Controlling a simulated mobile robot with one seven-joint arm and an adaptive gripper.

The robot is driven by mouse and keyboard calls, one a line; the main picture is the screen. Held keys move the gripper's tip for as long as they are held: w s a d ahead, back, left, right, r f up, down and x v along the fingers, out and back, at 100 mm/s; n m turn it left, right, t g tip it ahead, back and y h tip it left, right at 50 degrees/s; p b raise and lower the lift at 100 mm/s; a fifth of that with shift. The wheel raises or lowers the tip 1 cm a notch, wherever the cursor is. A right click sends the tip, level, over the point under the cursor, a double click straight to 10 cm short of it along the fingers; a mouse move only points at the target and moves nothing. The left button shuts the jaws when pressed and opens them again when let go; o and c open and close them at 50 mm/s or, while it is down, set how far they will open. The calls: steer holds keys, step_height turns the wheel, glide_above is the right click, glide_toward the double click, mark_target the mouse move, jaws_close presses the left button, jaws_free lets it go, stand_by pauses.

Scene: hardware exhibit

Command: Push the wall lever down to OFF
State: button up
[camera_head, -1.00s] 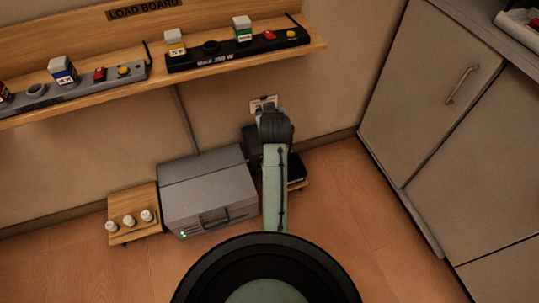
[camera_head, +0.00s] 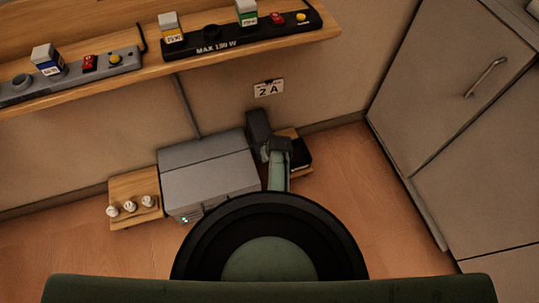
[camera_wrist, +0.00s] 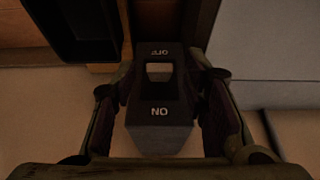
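A dark switch housing (camera_head: 258,126) stands at the wall behind the grey box, below a white plate marked 2 A (camera_head: 268,88). In the wrist view the housing (camera_wrist: 160,138) shows upside down, with ON lower and OFF higher in the picture. A pale patch (camera_wrist: 158,71) lies in its dark recess near OFF; I cannot tell whether it is the lever. My gripper (camera_wrist: 165,115) has its fingers spread to either side of the housing, with nothing clearly gripped. In the head view my gripper (camera_head: 278,148) is beside the housing's lower right; its fingertips are unclear.
A grey metal box (camera_head: 205,182) sits on the floor left of the arm, beside a wooden stand (camera_head: 136,187) with several white knobs. A dark object (camera_head: 301,155) lies close on the right. A shelf with power strips (camera_head: 240,40) overhangs above. Cabinets (camera_head: 450,70) stand right.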

steer(key=shift+x, duration=0.9)
steer(key=shift+r, duration=0.1)
jaws_close()
